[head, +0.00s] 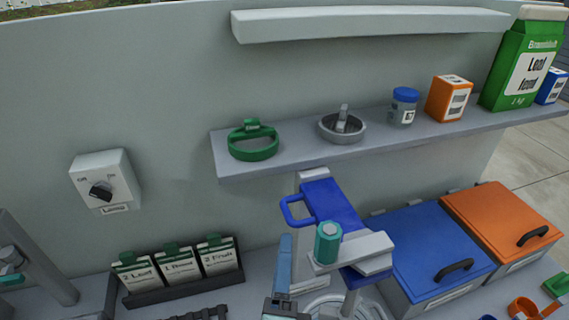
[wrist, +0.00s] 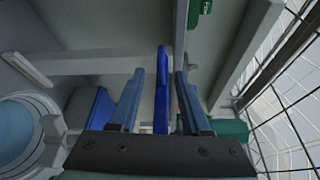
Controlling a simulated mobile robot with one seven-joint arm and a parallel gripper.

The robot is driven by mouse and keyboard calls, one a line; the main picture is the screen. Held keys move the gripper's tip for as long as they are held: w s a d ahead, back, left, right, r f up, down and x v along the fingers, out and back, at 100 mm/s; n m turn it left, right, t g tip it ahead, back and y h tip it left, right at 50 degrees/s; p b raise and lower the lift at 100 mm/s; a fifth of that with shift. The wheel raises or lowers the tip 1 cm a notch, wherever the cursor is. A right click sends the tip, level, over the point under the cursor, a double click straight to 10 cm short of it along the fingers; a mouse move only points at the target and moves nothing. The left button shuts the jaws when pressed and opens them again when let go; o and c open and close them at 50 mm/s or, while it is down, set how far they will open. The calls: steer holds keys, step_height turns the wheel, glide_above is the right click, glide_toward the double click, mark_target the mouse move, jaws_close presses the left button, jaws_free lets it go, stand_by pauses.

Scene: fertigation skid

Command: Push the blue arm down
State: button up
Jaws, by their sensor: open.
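The blue arm (head: 330,203) reaches out from a grey post under the shelf, with a blue loop handle (head: 290,211) at its left end. My gripper (head: 285,245) is upright below and slightly left of the loop in the head view, where only one blue-grey finger shows clearly. In the wrist view my gripper (wrist: 159,75) is open, with a blue upright piece (wrist: 161,85), seemingly the loop handle, between its fingers. Gaps show on both sides of this piece. A teal cap (head: 328,242) on a grey block hides part of the blue arm.
A grey shelf (head: 350,151) above holds a green ring (head: 253,147), a grey dish, a jar and boxes. Blue (head: 430,250) and orange (head: 500,222) lidded bins stand to the right. A card rack (head: 180,291) stands left, and a knob box (head: 105,182) is on the wall.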

mark_target(288, 200)
steer(key=shift+m, duration=0.3)
steer(key=w+p, duration=0.1)
steer(key=w, duration=0.3)
steer(key=w+p, duration=0.2)
steer(key=w, duration=0.2)
steer(key=w+p, duration=0.2)
steer(key=w, duration=0.2)
steer(key=shift+w+d+f, duration=0.25)
steer(key=shift+w+d, duration=0.1)
steer(key=shift+d, duration=0.05)
jaws_close()
stand_by(0.9)
